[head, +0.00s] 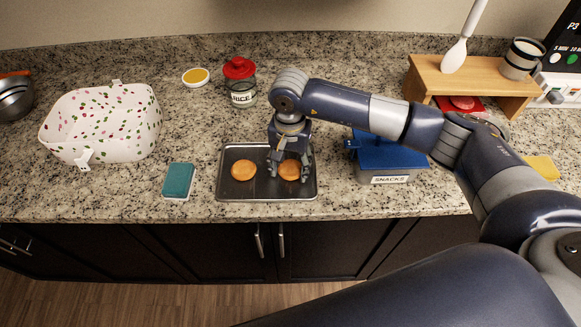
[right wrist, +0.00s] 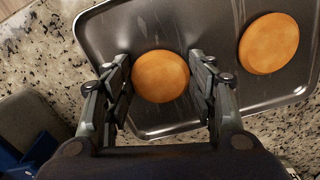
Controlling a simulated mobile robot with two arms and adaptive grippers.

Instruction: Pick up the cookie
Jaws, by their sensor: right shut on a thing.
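Two round golden-brown cookies are at the dark metal baking tray (head: 226,195) on the counter. The right-hand cookie (head: 289,170) is between the fingers of my right gripper (head: 290,174), which is shut on it. In the right wrist view this cookie (right wrist: 160,76) sits between the two fingers (right wrist: 160,62), one on each side. I cannot tell whether it is lifted off the tray (right wrist: 150,25). The other cookie (head: 243,170) lies on the tray to the left, apart from the gripper; it also shows in the right wrist view (right wrist: 269,43). My left gripper is not in view.
A teal sponge (head: 179,180) and a speckled white basket (head: 101,125) are left of the tray. A red-lidded rice jar (head: 241,85) stands behind. A blue snacks box (head: 390,160) is close on the right, near a wooden shelf (head: 475,82). The counter's front edge is near the tray.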

